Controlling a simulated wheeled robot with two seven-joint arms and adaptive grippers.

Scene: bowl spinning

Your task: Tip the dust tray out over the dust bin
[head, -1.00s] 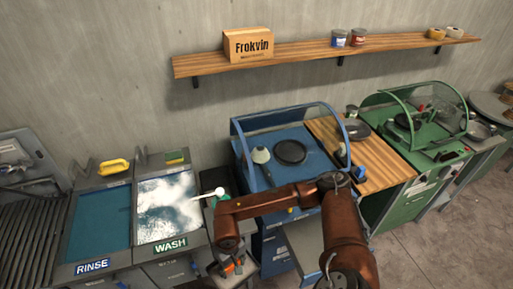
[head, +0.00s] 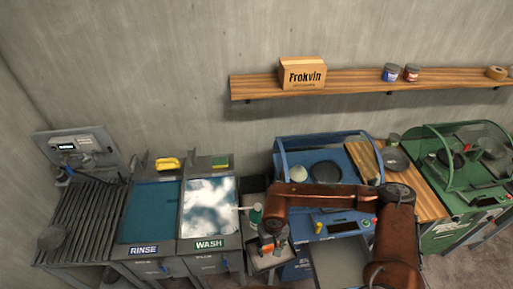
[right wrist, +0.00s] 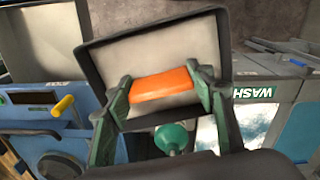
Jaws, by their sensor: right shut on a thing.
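My right gripper (head: 271,247) is in the gap between the wash basin and the blue machine. The slab also shows small in the head view. No dust is clearly visible. My left gripper is not in view.
The wash basin (head: 209,209) and rinse basin (head: 151,212) stand to the left. The blue machine (head: 288,158) stands close on the right, with a grey tray (head: 338,264) in front. A green round thing (right wrist: 172,137) is close beside the box.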

